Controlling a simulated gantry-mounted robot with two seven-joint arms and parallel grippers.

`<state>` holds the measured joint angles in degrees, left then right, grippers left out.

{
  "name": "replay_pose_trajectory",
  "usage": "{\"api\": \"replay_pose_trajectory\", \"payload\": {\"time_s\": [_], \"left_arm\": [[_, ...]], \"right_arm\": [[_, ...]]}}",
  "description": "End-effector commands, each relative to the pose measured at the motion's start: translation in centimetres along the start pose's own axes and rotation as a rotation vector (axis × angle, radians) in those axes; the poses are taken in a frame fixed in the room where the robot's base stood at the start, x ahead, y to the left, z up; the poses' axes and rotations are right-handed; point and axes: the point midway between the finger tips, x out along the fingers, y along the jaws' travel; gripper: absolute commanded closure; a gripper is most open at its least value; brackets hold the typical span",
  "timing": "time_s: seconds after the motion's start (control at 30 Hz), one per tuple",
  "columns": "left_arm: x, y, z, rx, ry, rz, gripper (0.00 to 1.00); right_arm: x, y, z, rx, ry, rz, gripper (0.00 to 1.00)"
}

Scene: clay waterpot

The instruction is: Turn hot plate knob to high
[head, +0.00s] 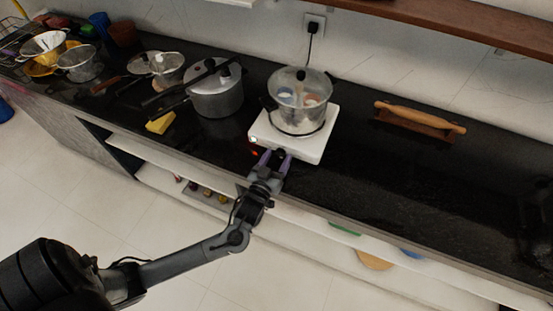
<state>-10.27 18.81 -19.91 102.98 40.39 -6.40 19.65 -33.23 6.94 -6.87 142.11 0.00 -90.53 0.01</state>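A white hot plate (318,148) stands on the black counter, with a lidded glass pot (301,116) on it. A small pale round spot, possibly the knob (254,140), shows at the hot plate's front left. A tiny red spot lies just below it. My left gripper (276,154) is at the hot plate's front edge, to the right of the pale spot. Its two purple-grey fingers are apart, with a dark thing between or behind them that I cannot make out. I cannot tell whether the fingers touch the hot plate. My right gripper is not in view.
A pressure cooker (216,92) with long dark handles stands left of the hot plate. A yellow sponge (160,123) lies near the counter's front edge. A rolling pin on a board (420,119) lies to the right. A plugged cord (310,43) hangs behind the pot. The front right counter is clear.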

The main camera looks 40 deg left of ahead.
Motion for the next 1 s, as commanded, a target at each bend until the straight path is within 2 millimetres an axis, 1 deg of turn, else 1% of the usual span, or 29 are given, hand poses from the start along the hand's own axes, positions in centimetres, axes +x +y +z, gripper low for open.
{"api": "replay_pose_trajectory", "payload": {"time_s": [0.03, 0.3, 0.37, 0.47, 0.6, 0.67, 0.97, 1.0], "left_arm": [[0.0, 0.0, 0.0, 0.0, 0.0, 0.0, 0.44], [0.0, 0.0, 0.0, 0.0, 0.0, 0.0, 0.86], [0.0, 0.0, 0.0, 0.0, 0.0, 0.0, 0.94], [0.0, 0.0, -0.2, 0.015, -0.001, 0.0, 0.94], [0.0, 0.1, -0.4, 0.094, -0.002, -0.001, 0.94], [0.0, 0.1, -0.2, 0.121, -0.003, -0.001, 0.94], [0.0, 0.1, 0.1, 0.138, -0.001, 0.0, 0.94], [0.0, 0.1, 0.1, 0.138, -0.001, 0.0, 0.59]], "right_arm": [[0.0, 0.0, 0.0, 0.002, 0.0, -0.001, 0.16], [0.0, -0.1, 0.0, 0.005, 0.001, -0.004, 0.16], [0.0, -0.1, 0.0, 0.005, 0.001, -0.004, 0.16], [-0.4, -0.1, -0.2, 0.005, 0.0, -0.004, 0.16], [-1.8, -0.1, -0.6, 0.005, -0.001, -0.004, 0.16], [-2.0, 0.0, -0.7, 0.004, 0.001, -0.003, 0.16], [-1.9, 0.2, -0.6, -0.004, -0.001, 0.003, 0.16], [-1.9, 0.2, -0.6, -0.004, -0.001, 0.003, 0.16]]}}
